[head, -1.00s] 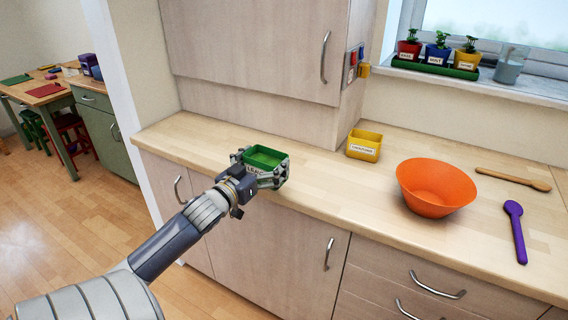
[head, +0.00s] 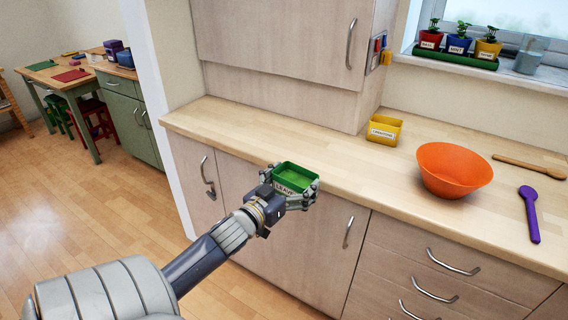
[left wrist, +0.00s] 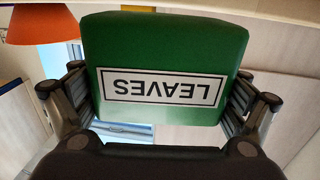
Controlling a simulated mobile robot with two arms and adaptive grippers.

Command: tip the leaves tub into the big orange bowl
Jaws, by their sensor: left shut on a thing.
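The green leaves tub (head: 297,176) is in my left gripper (head: 292,186), upright, just in front of the counter's front edge. Its inside looks green; I cannot make out separate leaves. In the left wrist view the tub (left wrist: 165,50) fills the middle, its LEAVES label upside down, with a finger of my left gripper (left wrist: 160,100) on each side. The big orange bowl (head: 453,172) stands upright on the counter, to the right of the tub and apart from it. Part of the bowl (left wrist: 42,24) shows at the top left of the left wrist view. My right gripper is not in view.
A yellow labelled tub (head: 384,131) stands on the counter between the green tub and the bowl, further back. A purple spoon (head: 530,213) and a wooden spoon (head: 528,166) lie right of the bowl. The counter's left part (head: 235,125) is clear.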

